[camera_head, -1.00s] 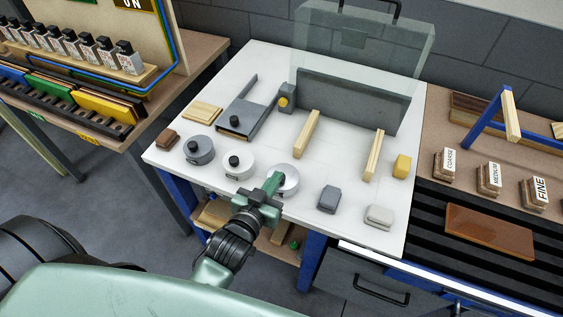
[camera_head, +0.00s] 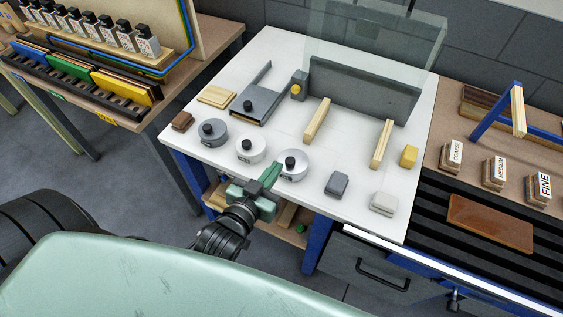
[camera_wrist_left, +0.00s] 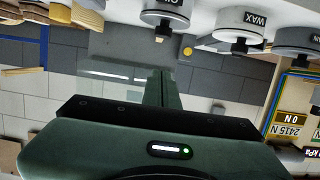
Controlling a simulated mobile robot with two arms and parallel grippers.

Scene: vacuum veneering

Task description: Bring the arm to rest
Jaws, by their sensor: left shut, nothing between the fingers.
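My left gripper (camera_head: 274,172) is shut and empty. In the head view it is at the front edge of the white table (camera_head: 300,190), just in front of the rightmost round tin (camera_head: 292,166). I cannot tell whether it touches the tin. In the left wrist view the shut fingers (camera_wrist_left: 161,80) point at the grey wall, and the picture is upside down. A tin marked WAX (camera_wrist_left: 238,24) shows in the wrist view. My right gripper is not in view.
Two more tins (camera_head: 251,149) (camera_head: 214,132), a grey block (camera_head: 337,184), a pale block (camera_head: 384,203) and wooden strips (camera_head: 317,118) sit on the table. A clear-lidded dark panel (camera_head: 362,88) stands at the back. Sanding blocks (camera_head: 494,172) are on the right bench.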

